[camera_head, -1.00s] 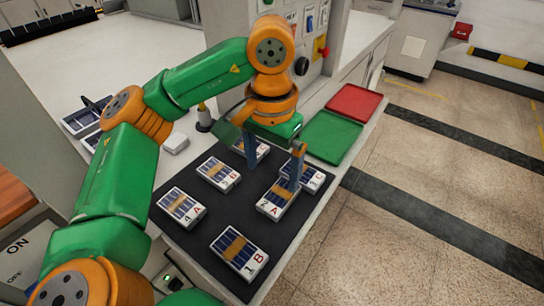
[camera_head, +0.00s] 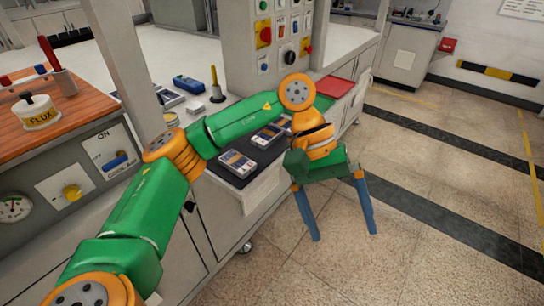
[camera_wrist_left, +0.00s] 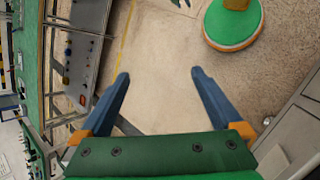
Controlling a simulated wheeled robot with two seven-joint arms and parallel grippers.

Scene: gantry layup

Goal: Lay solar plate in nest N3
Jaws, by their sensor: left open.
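My left gripper (camera_head: 344,236) is open and empty, with its two blue fingers pointing down over the tiled floor, right of the bench. In the left wrist view, the open fingers (camera_wrist_left: 159,78) have only floor between them. On the dark mat, one white-edged block with dark cells (camera_head: 237,163) lies near the front, and another (camera_head: 265,137) lies behind it, partly hidden by my left arm. Their labels are too small to read. My arm hides much of the mat, and I cannot pick out nest N3. My right gripper is out of view.
A red tray (camera_head: 334,87) lies on the bench's far right end. A control panel (camera_head: 290,32) rises behind the mat. A flux pot (camera_head: 39,112) stands on the wooden top at left. The floor right of the bench is clear.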

